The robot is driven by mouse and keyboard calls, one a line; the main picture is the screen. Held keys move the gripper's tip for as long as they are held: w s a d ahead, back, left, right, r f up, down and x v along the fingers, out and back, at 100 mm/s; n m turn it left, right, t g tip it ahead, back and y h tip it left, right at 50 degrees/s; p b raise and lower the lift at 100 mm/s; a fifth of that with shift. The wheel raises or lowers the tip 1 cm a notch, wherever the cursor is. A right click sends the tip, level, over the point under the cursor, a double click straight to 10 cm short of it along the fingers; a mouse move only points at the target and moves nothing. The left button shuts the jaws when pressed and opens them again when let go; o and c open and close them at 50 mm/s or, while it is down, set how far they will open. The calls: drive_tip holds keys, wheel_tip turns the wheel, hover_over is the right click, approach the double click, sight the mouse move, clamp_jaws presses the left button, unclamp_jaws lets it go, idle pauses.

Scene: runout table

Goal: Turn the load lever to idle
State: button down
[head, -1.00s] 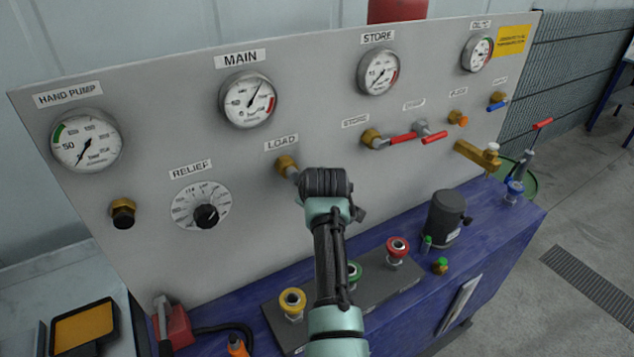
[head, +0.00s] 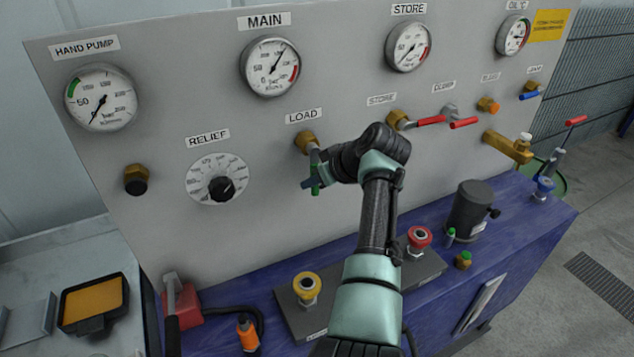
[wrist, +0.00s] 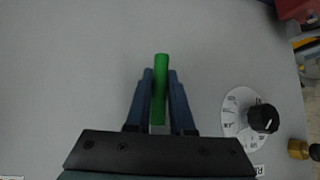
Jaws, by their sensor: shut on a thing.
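The load lever (head: 315,187) has a green handle and hangs down from the brass valve (head: 306,142) under the LOAD label. My gripper (head: 314,183) is at the handle from the right, with blue fingers shut on it. In the wrist view the green lever handle (wrist: 160,75) stands upright between the two fingers (wrist: 160,98), its tip sticking out past them. My wrist lies just right of the lever and hides part of the panel there.
The relief dial (head: 217,180) is left of the lever. The store valve's red handle (head: 432,120) is right of my wrist. Yellow (head: 306,286) and red (head: 419,237) buttons stand on the dark box below my arm. The blue bench top (head: 400,215) runs under the panel.

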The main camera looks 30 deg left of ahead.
idle(0.4)
drive_tip(key=c, duration=0.8)
unclamp_jaws()
drive_tip(key=b+v, duration=0.2)
drive_tip(key=v, duration=1.1)
